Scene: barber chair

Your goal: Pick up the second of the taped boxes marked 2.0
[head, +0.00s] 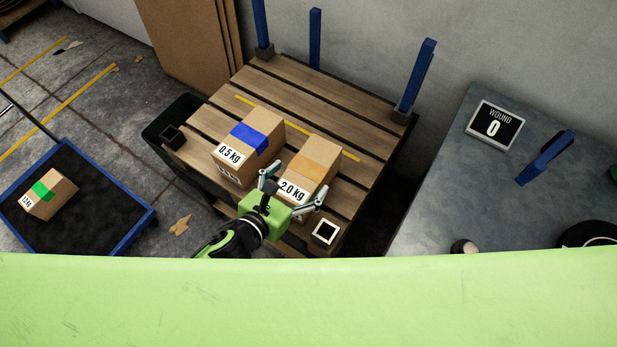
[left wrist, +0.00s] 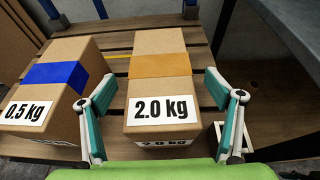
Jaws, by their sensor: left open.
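A cardboard box with orange tape and a 2.0 kg label (head: 313,165) stands on the wooden pallet (head: 330,96). My left gripper (head: 294,190) is open at the near, labelled end of this box. In the left wrist view the 2.0 kg box (left wrist: 159,72) lies straight ahead between the two spread fingers (left wrist: 165,118); I see no clear contact. Only one box marked 2.0 is readable. My right gripper is in neither view.
A blue-taped 0.5 kg box (head: 246,143) stands close on the left. A green-taped box (head: 47,194) lies on a blue-edged cart (head: 106,222). Blue posts (head: 416,78) rise from the pallet's corners. A grey table (head: 440,190) with a WOUND 0 sign (head: 494,126) stands right.

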